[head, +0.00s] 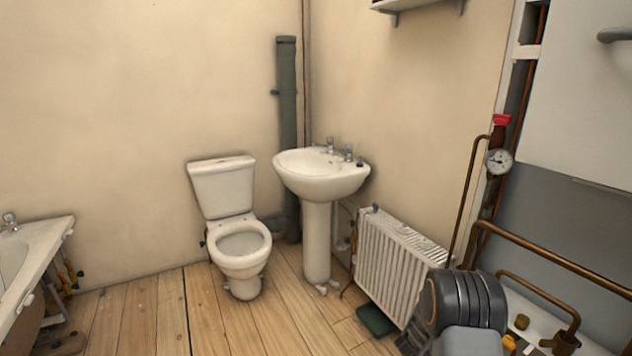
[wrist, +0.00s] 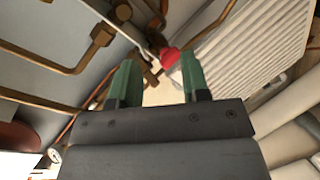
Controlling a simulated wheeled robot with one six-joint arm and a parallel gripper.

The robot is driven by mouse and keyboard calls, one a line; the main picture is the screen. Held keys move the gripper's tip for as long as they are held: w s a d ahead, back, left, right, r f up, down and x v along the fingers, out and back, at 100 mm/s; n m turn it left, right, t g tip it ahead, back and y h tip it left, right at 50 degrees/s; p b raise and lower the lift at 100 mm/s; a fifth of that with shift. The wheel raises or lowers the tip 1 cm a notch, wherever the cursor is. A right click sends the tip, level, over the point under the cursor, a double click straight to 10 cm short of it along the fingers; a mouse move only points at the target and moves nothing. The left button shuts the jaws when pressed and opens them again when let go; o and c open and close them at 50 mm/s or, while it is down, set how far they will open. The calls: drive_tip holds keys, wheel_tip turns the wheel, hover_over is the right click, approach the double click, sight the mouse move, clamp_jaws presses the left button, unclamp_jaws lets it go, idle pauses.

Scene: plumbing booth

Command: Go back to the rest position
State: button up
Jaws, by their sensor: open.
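My gripper (wrist: 161,62) shows in the wrist view with its two green fingers apart, so it is open. I see nothing held between the fingers. A red cap or handle (wrist: 169,57) appears beyond the fingertips, in the gap between them; I cannot tell its distance. In the head view the dark, rounded part at the lower right is my own arm, in front of the pipes and the radiator's right end. The fingers themselves do not show in the head view.
Brown pipes (wrist: 45,58) and a white ribbed radiator (wrist: 250,45) lie beyond my gripper; the radiator (head: 395,262) also shows in the head view. A pressure gauge (head: 499,161) is on the right. A basin (head: 322,172), toilet (head: 238,240) and bath (head: 40,262) stand left of my arm. Wooden floor (head: 150,315) is largely clear.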

drive_tip(key=s+a+r+t+y+p, duration=0.1)
drive_tip(key=a+r+y+p, duration=0.45)
drive_tip(key=a+r, duration=0.6)
drive_tip(key=s+a+r+t+y+p, duration=0.1)
drive_tip(key=a+r+y+p, duration=0.45)
drive_tip(key=r, duration=1.05)
drive_tip(key=s+a+r+g+p, duration=0.2)
drive_tip(key=s+r+p, duration=0.3)
drive_tip(key=s, duration=0.5)
drive_tip(key=s+a+r+g+p, duration=0.3)
drive_tip(key=s+r+g+p, duration=0.1)
drive_tip(key=s+r, duration=0.6)
drive_tip(key=shift+s+r+y+p, duration=0.25)
drive_tip(key=shift+s+y+p, duration=0.15)
drive_tip(key=shift+s+p, duration=0.45)
